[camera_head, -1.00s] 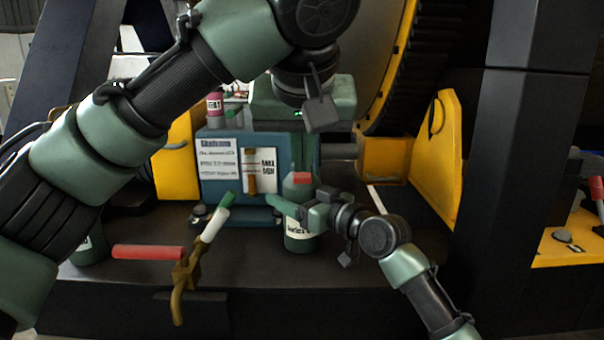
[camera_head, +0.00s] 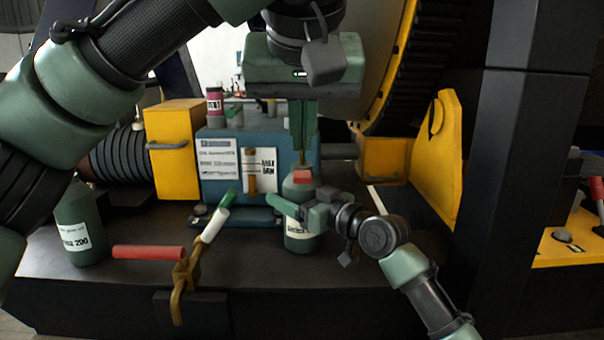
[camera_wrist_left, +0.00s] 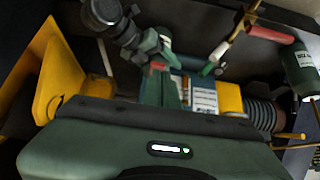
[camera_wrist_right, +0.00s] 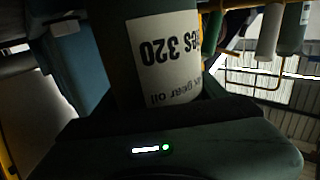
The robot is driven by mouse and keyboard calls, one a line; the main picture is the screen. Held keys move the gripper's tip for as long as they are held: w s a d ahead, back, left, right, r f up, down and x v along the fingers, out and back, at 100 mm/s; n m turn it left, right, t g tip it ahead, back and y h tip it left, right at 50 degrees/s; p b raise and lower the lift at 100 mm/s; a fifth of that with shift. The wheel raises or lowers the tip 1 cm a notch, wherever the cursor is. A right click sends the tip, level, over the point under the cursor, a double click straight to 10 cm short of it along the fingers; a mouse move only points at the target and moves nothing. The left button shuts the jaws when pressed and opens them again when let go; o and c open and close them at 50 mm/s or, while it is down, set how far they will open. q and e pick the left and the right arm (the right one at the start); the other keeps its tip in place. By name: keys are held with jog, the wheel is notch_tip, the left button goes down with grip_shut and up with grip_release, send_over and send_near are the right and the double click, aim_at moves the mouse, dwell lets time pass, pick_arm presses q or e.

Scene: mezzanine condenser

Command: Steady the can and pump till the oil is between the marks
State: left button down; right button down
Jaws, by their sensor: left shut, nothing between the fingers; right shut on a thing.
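The can (camera_head: 297,240) is a green bottle with a white label and a red part near its top. It stands upright in front of the blue box; the right wrist view shows its label, reading 320 and gear oil (camera_wrist_right: 165,60). My right gripper (camera_head: 290,211) is shut around its upper body.
A second green can marked 200 (camera_head: 80,225) stands at the left. A red handle (camera_head: 148,252) and brass fitting (camera_head: 185,275) sit at the front edge. A yellow box (camera_head: 178,150) and yellow bracket (camera_head: 437,160) flank the blue box (camera_head: 215,185).

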dwell(0.3)
pick_arm(q)
send_near(302, 174)
jog(key=shift+s+r, duration=0.15)
jog(key=shift+r, duration=0.1)
jog(key=shift+x, duration=3.45)
